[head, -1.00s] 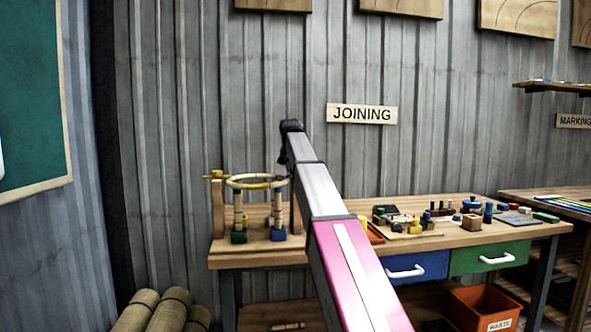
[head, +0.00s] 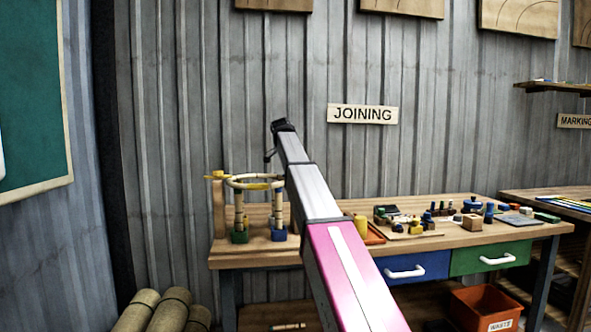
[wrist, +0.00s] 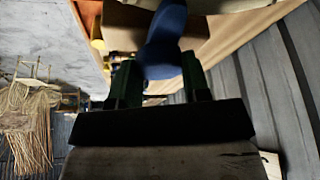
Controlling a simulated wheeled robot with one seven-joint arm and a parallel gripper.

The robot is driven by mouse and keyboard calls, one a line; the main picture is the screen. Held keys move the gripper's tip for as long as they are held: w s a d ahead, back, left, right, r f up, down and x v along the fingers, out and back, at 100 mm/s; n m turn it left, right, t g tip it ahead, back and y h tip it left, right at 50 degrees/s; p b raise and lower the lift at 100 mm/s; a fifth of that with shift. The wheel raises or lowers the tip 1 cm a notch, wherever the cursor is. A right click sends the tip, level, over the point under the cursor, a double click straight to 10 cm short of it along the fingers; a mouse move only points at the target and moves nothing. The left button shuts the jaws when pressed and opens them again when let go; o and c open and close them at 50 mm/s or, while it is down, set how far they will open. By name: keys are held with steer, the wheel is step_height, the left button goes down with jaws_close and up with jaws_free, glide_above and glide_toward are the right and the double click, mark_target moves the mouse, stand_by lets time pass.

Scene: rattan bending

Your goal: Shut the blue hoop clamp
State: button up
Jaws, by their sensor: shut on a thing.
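In the wrist view a blue part (wrist: 165,40), which looks like part of the blue hoop clamp, lies between the two dark fingers of my gripper (wrist: 160,76). My gripper is shut on it. In the head view a pale hoop (head: 240,185) with yellow parts lies level on upright posts at the bench's left end. My arm's far end is above and right of the hoop. The clamp's closure is too small or hidden to tell.
The wooden bench (head: 440,240) carries small tools and coloured blocks to the right of my arm. A blue drawer (head: 430,263) and a green drawer (head: 470,258) are below its top. An orange waste bin (head: 480,309) stands beneath. A corrugated wall is behind.

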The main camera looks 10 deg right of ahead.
stand_by(0.4)
steer(key=o, duration=0.9)
steer(key=shift+v, duration=5.45)
